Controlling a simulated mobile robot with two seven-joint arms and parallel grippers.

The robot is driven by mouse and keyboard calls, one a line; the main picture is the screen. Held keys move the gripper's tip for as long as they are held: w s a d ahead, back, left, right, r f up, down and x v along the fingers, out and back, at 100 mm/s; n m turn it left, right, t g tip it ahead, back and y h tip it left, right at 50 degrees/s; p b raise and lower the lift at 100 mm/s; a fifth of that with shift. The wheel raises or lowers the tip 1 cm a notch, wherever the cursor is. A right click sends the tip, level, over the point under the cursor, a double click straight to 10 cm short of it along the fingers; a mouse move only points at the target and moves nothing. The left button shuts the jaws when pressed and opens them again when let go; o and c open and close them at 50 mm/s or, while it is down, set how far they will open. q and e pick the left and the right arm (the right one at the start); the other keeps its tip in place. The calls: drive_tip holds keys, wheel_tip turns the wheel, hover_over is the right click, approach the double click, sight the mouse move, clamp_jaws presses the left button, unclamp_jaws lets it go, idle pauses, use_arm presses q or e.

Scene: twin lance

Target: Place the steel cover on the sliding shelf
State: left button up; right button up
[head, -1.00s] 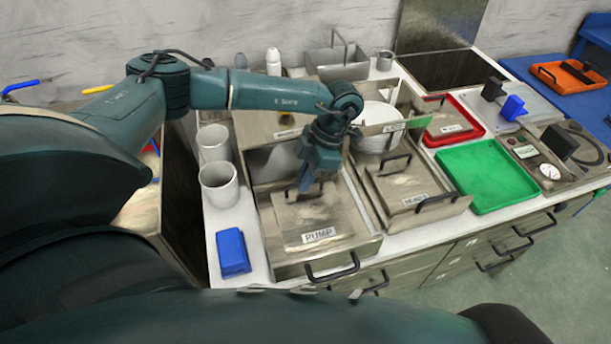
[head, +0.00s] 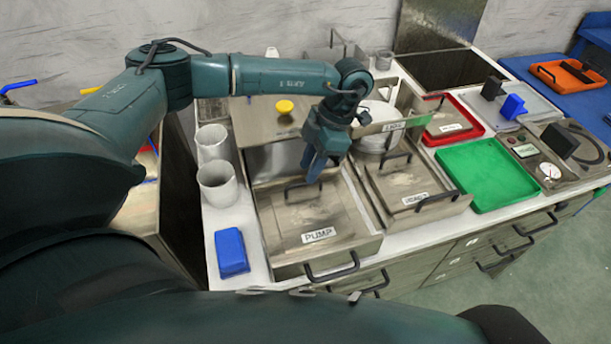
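A flat steel cover labelled PUMP (head: 325,213) lies level in the open steel tray-like shelf (head: 368,247) with a black front handle. The cover has a dark bar handle (head: 298,187) near its far edge. My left gripper (head: 311,172) hangs fingers-down just above and beside that handle, with nothing visible between its fingers. The fingers look slightly apart. A second steel cover with a label (head: 396,184) lies on the neighbouring steel shelf to the right. My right gripper is not in view.
White plates (head: 377,115), a green tray (head: 487,174) and a red tray (head: 452,124) are to the right.

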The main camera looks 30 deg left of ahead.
use_arm(q)
drive_tip(key=b+v, duration=0.1)
drive_tip(key=v, duration=0.7)
drive_tip(key=shift+d, duration=0.1)
